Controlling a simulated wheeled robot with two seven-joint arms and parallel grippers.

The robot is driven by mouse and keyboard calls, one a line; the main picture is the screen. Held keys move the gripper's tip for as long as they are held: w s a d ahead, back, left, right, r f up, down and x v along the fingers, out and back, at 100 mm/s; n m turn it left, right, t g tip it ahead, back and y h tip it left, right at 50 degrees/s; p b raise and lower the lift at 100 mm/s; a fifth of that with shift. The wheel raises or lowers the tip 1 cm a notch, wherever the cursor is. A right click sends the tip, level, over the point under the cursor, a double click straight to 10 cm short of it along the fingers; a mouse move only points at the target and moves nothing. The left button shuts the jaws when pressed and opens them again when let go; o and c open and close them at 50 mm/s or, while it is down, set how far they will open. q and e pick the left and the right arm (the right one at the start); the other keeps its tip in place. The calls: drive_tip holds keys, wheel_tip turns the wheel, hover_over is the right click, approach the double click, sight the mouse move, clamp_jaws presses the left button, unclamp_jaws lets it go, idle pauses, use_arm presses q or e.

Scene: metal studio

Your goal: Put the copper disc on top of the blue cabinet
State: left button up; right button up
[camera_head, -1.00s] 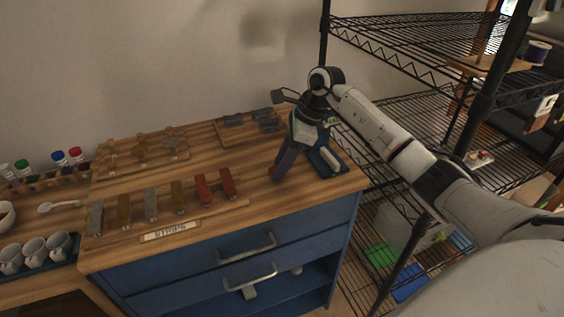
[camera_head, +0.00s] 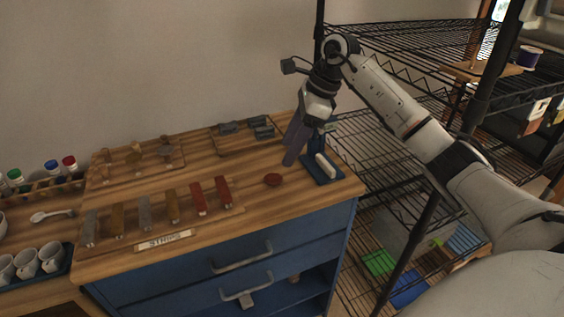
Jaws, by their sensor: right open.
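The copper disc (camera_head: 272,180) is a small reddish-brown round piece lying flat on the wooden top (camera_head: 255,205) of the blue cabinet (camera_head: 300,232). It sits near the right end, to the left of a blue stand. My right gripper (camera_head: 288,160) points down just behind and to the right of the disc, apart from it. Its jaws are open and hold nothing that I can see. My left gripper is not in view.
The blue stand (camera_head: 330,178) with a white bar is close to my right gripper. Several metal and red strips (camera_head: 172,206) lie left of the disc, behind a label plate (camera_head: 163,241). Grey pieces (camera_head: 230,127) lie at the back. A black wire rack (camera_head: 400,130) stands at right.

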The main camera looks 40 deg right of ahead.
drive_tip(key=shift+v, duration=1.85)
